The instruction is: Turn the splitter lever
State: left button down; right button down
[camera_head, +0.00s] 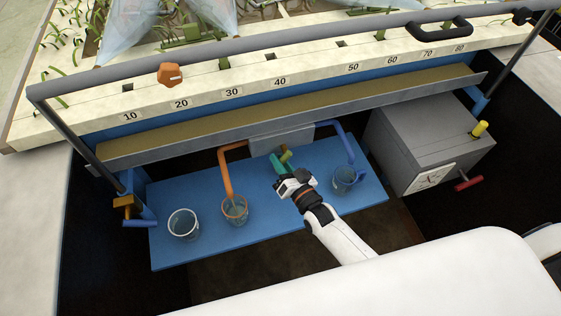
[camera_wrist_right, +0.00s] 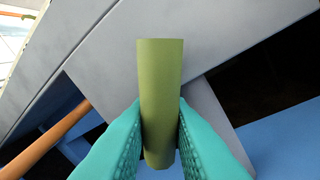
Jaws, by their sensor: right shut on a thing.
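The splitter lever (camera_head: 286,156) has an olive-green handle and sits in front of the grey splitter box (camera_head: 262,139), between an orange pipe and a blue pipe. In the right wrist view the lever (camera_wrist_right: 161,75) is a smooth olive cylinder standing nearly upright in the picture. My right gripper (camera_head: 280,164) is at the lever, and its teal fingers (camera_wrist_right: 160,140) are shut on the handle from both sides. The handle's upper part sticks out past the fingertips. The lever's base is hidden. My left gripper does not show.
A blue shelf (camera_head: 190,200) carries a clear beaker (camera_head: 183,224), an orange-marked beaker (camera_head: 234,210) under the orange pipe (camera_head: 226,175), and a blue-marked beaker (camera_head: 345,180) under the blue pipe (camera_head: 349,145). A grey box (camera_head: 415,135) with a dial stands right. A long trough (camera_head: 290,115) runs above.

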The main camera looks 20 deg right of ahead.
jog(key=n+p, duration=0.1)
jog(key=d+n+p, duration=0.1)
jog(key=n, duration=0.1)
jog(key=shift+f+g, duration=0.1)
jog(key=shift+g, duration=0.3)
jog(key=shift+d+f+n+g+h+p, duration=0.15)
jog(key=shift+d+n+h+p, duration=0.2)
jog(key=shift+n, duration=0.4)
jog(key=shift+d+f+n+g+h+p, duration=0.15)
jog(key=shift+n+p, duration=0.25)
jog(key=shift+n, duration=0.35)
jog(key=shift+r, duration=0.1)
jog(key=c, duration=1.3)
grip_release()
jog(key=shift+c, duration=0.2)
jog(key=shift+s, duration=0.1)
jog(key=b+v, duration=0.1)
jog(key=v, duration=1)
jog(key=shift+s, duration=0.4)
